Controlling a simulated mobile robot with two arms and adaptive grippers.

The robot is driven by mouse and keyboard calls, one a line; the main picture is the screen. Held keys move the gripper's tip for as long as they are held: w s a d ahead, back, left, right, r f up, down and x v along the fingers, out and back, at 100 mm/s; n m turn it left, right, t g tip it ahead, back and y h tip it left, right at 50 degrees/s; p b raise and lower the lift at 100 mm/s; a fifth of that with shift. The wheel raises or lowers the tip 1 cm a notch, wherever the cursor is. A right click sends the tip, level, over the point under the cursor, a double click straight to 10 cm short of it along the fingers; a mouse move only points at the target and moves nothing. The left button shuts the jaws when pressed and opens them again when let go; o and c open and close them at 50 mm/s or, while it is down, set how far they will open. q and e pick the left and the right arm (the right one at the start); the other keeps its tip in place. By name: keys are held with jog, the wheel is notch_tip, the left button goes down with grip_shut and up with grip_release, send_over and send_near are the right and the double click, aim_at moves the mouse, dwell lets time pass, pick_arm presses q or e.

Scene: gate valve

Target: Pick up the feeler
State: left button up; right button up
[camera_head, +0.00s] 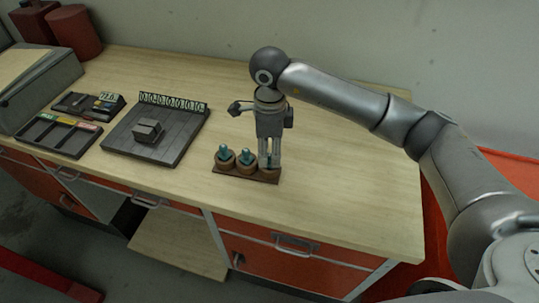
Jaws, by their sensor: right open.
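A small brown rack (231,173) stands near the front edge of the bench and holds a row of round brown pieces with teal knobs. The left teal-knobbed piece (224,156) and the middle one (246,158) stand upright in it. My right gripper (269,161) points straight down over the right end of the rack. Its fingers are open on either side of the right piece (270,174), whose top is partly hidden between them. I cannot tell for sure which piece is the feeler or whether the fingers touch it. My left gripper is not in view.
A dark slatted board (180,140) with a grey block (147,131) and a row of number tags (172,101) lies left of the rack. Dark trays (58,136) lie farther left. The wooden bench (345,190) is clear right of the rack.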

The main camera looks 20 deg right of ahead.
jog(key=shift+f, duration=0.95)
grip_shut()
jog(key=shift+r, duration=0.1)
